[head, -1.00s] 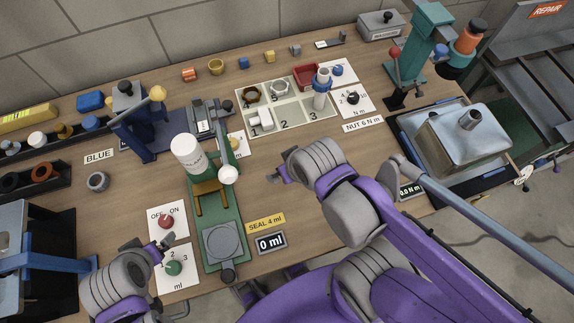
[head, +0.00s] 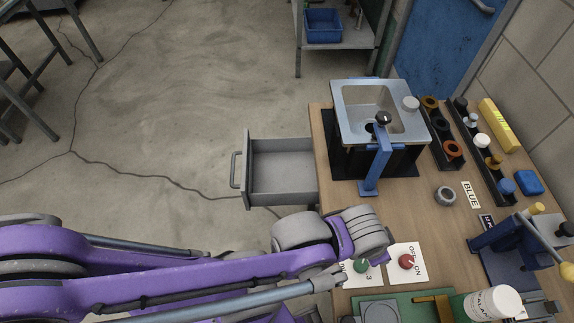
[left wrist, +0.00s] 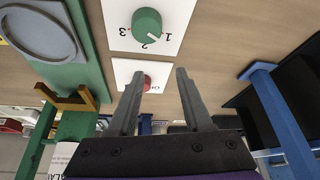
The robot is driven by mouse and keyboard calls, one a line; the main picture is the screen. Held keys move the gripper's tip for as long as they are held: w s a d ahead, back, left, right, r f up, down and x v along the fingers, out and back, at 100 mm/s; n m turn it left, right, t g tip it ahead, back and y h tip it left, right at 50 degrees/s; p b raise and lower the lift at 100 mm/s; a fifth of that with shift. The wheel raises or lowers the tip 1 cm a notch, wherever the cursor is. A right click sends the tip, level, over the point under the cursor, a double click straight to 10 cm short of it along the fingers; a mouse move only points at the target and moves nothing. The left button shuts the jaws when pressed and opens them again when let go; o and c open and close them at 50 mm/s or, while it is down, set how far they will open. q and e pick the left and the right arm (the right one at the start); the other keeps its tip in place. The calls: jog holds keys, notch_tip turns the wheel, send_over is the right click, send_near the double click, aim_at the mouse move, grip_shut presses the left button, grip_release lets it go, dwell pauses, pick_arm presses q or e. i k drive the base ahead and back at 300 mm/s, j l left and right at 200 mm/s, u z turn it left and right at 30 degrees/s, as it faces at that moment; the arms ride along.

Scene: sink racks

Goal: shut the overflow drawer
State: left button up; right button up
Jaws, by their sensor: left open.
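The overflow drawer (head: 283,172) is a grey, empty tray pulled out from the table's end, below the sink, in the head view. Its bar handle (head: 235,169) is on the outer front, facing left over the open floor. My left arm reaches in from the left, in front of the drawer. My left gripper (left wrist: 158,76) is open and empty in the left wrist view, near the green knob (left wrist: 147,24) and the red knob (left wrist: 146,82). In the head view its fingertips are hidden behind the wrist. The gripper is apart from the drawer. My right gripper is out of view.
A metal sink (head: 377,112) with a blue stand (head: 378,165) in front of it is on the table above the drawer. Racks of caps and rings (head: 443,134) stand beside it. The concrete floor (head: 150,100) left of the drawer is clear.

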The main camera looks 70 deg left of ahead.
aim_at(280, 171)
jog(key=k+j, duration=0.15)
jog(key=k, duration=0.3)
jog(key=k+j+u, duration=0.1)
jog(key=k, duration=0.35)
jog(key=k+j+u, duration=0.1)
jog(key=u, duration=1.8)
